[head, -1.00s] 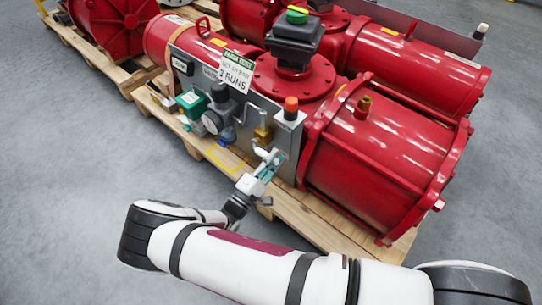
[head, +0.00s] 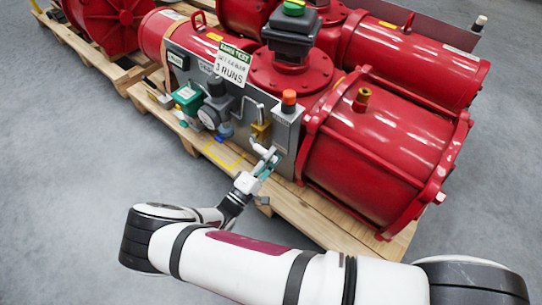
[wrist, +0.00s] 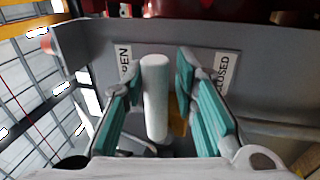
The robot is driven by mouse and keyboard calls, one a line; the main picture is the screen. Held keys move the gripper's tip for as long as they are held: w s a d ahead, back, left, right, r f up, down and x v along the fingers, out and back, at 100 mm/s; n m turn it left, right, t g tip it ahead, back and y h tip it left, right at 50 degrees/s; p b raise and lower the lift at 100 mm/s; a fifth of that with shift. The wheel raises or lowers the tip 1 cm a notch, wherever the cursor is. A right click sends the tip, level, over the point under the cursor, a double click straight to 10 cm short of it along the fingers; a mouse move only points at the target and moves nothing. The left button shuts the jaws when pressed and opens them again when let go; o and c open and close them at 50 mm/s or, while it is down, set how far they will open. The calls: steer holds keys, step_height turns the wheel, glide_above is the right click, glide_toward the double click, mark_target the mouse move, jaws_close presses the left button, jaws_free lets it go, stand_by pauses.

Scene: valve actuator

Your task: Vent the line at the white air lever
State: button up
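The white air lever (wrist: 155,98) stands upright between my gripper's two teal finger pads in the wrist view. My gripper (wrist: 162,108) is open around it, with a clear gap on the right. The left finger is closer to the lever; I cannot tell whether it touches. Behind are an OPEN label (wrist: 124,60), partly hidden by the left finger, and a CLOSED label (wrist: 222,72) on the right. In the head view my gripper (head: 268,163) is at the panel's lower right, beside the small white lever (head: 259,148).
A large red cylinder (head: 385,145) lies to the right on a wooden pallet (head: 300,215). The grey floor at left is clear.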

steer(key=shift+o, duration=0.2)
steer(key=shift+r, duration=0.1)
steer(key=v, duration=1.2)
